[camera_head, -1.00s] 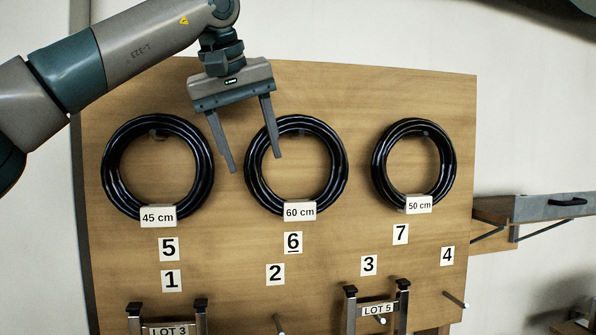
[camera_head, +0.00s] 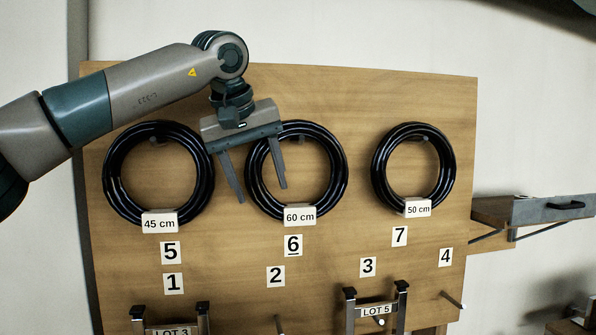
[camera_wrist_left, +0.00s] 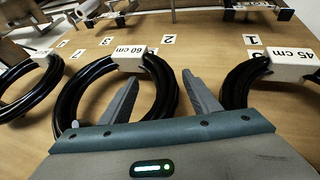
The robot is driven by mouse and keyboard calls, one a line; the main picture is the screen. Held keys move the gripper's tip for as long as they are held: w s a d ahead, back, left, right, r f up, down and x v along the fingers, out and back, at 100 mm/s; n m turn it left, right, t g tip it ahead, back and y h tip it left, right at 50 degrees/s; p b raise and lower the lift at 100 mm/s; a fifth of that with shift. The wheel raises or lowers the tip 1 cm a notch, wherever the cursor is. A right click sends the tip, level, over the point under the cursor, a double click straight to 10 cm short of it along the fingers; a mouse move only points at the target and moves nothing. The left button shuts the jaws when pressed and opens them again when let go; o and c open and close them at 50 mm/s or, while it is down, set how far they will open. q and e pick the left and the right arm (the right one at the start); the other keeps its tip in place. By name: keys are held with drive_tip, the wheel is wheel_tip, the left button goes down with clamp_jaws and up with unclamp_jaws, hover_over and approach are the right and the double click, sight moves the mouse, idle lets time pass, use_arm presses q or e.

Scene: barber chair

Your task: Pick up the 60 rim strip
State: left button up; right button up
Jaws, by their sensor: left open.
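The 60 rim strip (camera_head: 338,160) is a black coiled ring hanging on the wooden board, with a white "60 cm" tag (camera_head: 299,215) at its bottom. My left gripper (camera_head: 262,193) is open in front of the ring's left side in the head view. Its fingers point down and one finger overlaps the ring's left part. In the left wrist view, my left gripper (camera_wrist_left: 160,88) has its fingers spread around the near side of the 60 ring (camera_wrist_left: 85,77). I cannot tell whether they touch it. Nothing is held. My right gripper is not in view.
A "45 cm" coil (camera_head: 110,180) hangs to the left and a "50 cm" coil (camera_head: 447,165) to the right on the board (camera_head: 360,100). Metal frames tagged LOT 3 (camera_head: 172,331) and LOT 5 (camera_head: 376,310) stand below. A grey drawer shelf (camera_head: 550,208) is at the right.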

use_arm(q)
drive_tip(key=shift+x, duration=0.8)
drive_tip(key=shift+c, duration=0.3)
drive_tip(key=shift+r, duration=0.1)
drive_tip(key=c, duration=1.3)
drive_tip(key=shift+r, duration=0.7)
drive_tip(key=shift+r+b, duration=0.5)
drive_tip(key=shift+r, duration=3.8)
